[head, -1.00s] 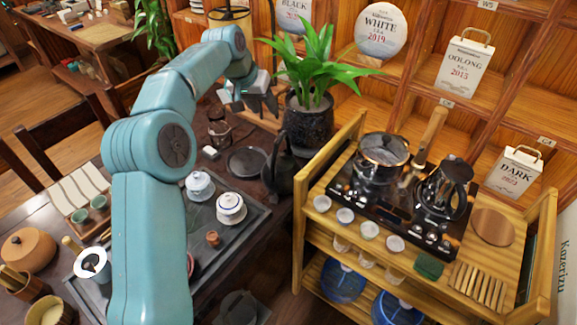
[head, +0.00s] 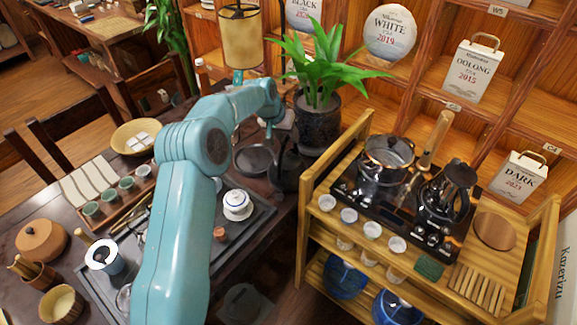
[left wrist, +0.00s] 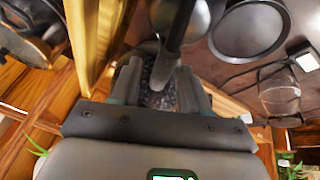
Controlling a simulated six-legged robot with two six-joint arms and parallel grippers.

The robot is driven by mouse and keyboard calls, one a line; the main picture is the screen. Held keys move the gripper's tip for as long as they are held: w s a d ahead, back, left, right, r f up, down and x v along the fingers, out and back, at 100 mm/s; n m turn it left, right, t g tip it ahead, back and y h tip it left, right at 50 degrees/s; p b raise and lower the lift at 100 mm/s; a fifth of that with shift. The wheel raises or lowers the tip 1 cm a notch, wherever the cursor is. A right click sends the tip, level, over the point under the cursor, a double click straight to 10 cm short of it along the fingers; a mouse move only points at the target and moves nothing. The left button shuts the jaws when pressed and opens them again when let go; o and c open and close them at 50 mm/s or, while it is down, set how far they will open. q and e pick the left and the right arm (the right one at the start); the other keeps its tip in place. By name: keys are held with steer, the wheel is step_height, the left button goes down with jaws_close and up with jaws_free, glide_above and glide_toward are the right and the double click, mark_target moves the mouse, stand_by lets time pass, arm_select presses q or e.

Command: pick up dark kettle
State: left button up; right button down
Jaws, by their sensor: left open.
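The dark kettle (head: 286,172) stands on the dark table, by the plant pot and close to the wooden cart. My left arm reaches over the table, and my left gripper (head: 269,130) is just above and behind the kettle, partly hidden by my arm. In the left wrist view the open fingers (left wrist: 160,75) lie on either side of a slim dark part of the kettle (left wrist: 176,30), seemingly its handle or spout. Contact between them cannot be told. My right gripper is in neither view.
A dark round plate (head: 254,160) lies left of the kettle. The potted plant (head: 318,128) stands close behind it. The wooden cart (head: 308,232), with a glass pot (head: 387,160) and a dark coffee maker (head: 446,200), is close on the right. A lidded white cup (head: 237,205) sits on the tray in front.

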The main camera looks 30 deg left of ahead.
arm_select(q)
steer(key=shift+w+f, duration=0.35)
steer(key=shift+f, duration=0.2)
steer(key=shift+s+a+f, duration=0.1)
steer(key=shift+f, duration=0.15)
steer(key=shift+c, duration=0.5)
steer(key=shift+f, duration=0.1)
jaws_close()
steer(key=shift+w, duration=0.2)
